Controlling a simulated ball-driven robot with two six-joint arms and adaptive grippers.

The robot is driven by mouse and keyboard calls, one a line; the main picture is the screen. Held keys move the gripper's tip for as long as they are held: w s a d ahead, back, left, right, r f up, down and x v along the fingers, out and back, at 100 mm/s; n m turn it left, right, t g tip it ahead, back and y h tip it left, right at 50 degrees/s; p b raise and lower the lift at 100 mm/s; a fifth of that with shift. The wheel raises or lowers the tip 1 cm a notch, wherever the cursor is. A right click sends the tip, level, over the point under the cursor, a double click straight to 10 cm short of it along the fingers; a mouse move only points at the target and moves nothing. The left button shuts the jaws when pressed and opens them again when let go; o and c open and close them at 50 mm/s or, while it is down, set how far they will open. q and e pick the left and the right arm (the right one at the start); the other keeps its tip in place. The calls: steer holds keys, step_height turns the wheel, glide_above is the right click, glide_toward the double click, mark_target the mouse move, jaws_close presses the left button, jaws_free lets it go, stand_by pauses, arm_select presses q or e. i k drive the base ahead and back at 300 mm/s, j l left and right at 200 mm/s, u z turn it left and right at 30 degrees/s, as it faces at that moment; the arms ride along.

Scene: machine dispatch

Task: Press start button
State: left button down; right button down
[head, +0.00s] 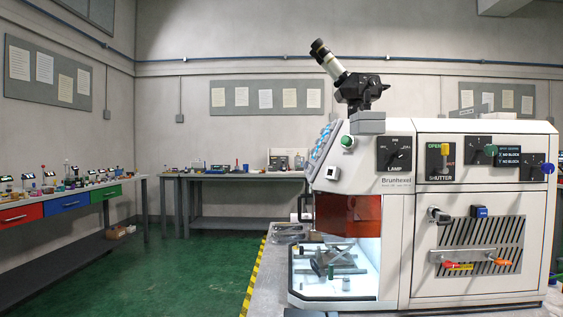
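A large white machine (397,232) labelled "Brunhexel" fills the right side of the head view. A round green button (347,141) sits on its sloped upper left front; no start label is readable there. Beside the button is a panel of several light blue keys (325,140), seen at a steep angle. A black lamp dial (394,154) and a shutter switch (440,162) with a yellow handle are to the right. Neither of my grippers is in view.
An orange window (348,215) stands over a lit chamber with metal parts. A microscope eyepiece (330,60) rises on top. Knobs and levers project from the machine's front. Benches (70,204) line the walls; the green floor (180,270) between is open.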

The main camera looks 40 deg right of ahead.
mark_target(346, 140)
steer(key=i+j, duration=0.1)
steer(key=j, duration=0.3)
steer(key=i+j, duration=0.15)
steer(key=j, duration=0.2)
steer(key=z, duration=2.5)
